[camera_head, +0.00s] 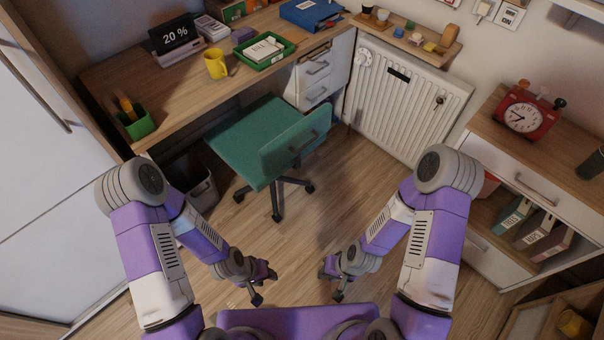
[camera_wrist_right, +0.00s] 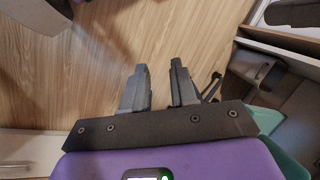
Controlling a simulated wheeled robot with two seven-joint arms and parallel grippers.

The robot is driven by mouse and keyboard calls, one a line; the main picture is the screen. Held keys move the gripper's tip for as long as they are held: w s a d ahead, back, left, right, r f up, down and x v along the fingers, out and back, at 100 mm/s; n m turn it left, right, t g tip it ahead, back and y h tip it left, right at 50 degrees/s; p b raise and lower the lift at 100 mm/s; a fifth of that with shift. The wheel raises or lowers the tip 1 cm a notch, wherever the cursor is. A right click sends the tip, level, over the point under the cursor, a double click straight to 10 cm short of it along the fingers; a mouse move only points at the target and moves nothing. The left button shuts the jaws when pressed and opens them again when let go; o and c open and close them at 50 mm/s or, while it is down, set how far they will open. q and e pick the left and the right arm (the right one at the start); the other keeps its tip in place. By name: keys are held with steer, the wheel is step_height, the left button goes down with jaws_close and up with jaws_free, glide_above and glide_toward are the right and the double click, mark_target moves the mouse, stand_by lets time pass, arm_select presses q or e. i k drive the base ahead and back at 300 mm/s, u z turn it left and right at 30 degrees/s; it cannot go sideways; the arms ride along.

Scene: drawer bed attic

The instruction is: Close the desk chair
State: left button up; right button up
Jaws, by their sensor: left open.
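The desk chair (camera_head: 240,136) is teal-green on a black wheeled base. It stands at the desk (camera_head: 170,92), with part of its seat at the desk's open knee space. Its backrest (camera_head: 293,144) is turned toward the lower right and has a dark handle-like slot. My left gripper (camera_head: 263,286) is open, low over the floor in front of the chair and apart from it. My right gripper (camera_head: 331,284) is to its right, also apart from the chair. In the right wrist view its two fingers (camera_wrist_right: 158,72) stand apart with only floor between them.
A bin (camera_head: 202,190) stands under the desk, left of the chair. White drawers (camera_head: 318,80) and a radiator (camera_head: 400,95) lie behind it. A shelf unit (camera_head: 510,165) is at right, a white wardrobe (camera_head: 50,170) at left. The wooden floor (camera_head: 350,190) right of the chair is clear.

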mark_target(266, 138)
steer(key=u, duration=0.45)
steer(key=k, duration=0.55)
steer(key=u, duration=0.6)
steer(key=i, duration=1.05)
steer(key=z, duration=0.7)
